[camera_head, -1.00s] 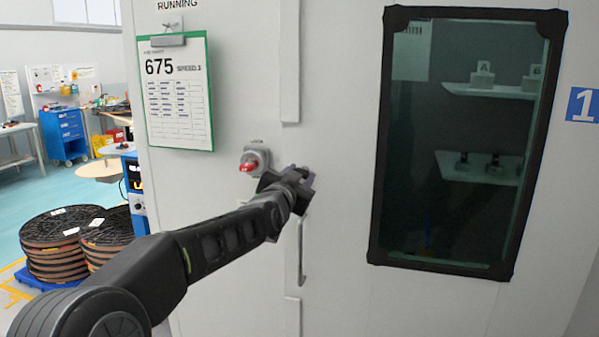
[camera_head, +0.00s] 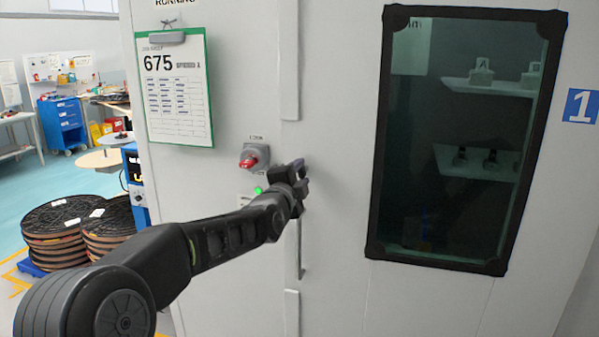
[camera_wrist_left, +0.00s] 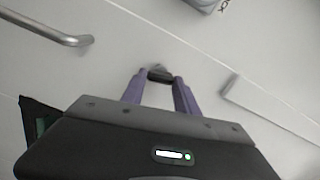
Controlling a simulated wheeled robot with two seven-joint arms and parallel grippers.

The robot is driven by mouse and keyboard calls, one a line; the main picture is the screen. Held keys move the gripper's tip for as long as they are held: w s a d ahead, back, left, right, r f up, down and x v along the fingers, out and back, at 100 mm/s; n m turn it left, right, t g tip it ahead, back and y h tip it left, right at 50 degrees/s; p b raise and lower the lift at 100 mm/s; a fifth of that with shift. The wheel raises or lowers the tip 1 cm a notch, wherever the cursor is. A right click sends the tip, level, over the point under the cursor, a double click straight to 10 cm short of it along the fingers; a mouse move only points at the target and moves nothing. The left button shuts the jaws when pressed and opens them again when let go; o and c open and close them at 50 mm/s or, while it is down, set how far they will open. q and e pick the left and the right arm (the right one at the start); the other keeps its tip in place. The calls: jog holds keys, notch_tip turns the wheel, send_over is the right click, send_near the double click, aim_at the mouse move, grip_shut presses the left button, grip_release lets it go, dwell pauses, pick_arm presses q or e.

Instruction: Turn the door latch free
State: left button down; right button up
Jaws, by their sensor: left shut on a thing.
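The door latch is a small dark piece (camera_wrist_left: 160,73) on the pale door, seen between the purple fingertips in the left wrist view. My left gripper (camera_wrist_left: 160,90) is shut on it, one finger on each side. In the head view my left gripper (camera_head: 302,178) is at the door seam, right of and slightly below the red lock switch (camera_head: 248,160); it hides the latch there. The latch's exact angle cannot be told. My right gripper is not in view.
A vertical door handle (camera_head: 301,250) is below the gripper; it also shows in the left wrist view (camera_wrist_left: 45,30). A dark-framed window (camera_head: 460,140) is to the right. A clipboard (camera_head: 178,90) hangs upper left. Reel stacks (camera_head: 60,230) stand on the floor at left.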

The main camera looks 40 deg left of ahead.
pick_arm(q)
jog(key=shift+f+m, duration=0.1)
jog(key=shift+m, duration=1.2)
jog(key=c, duration=0.9)
grip_release()
jog(key=shift+s, duration=0.1)
jog(key=b+v, duration=0.2)
jog(key=v, duration=0.5)
jog(key=shift+s+d, duration=0.2)
jog(key=shift+s, duration=0.05)
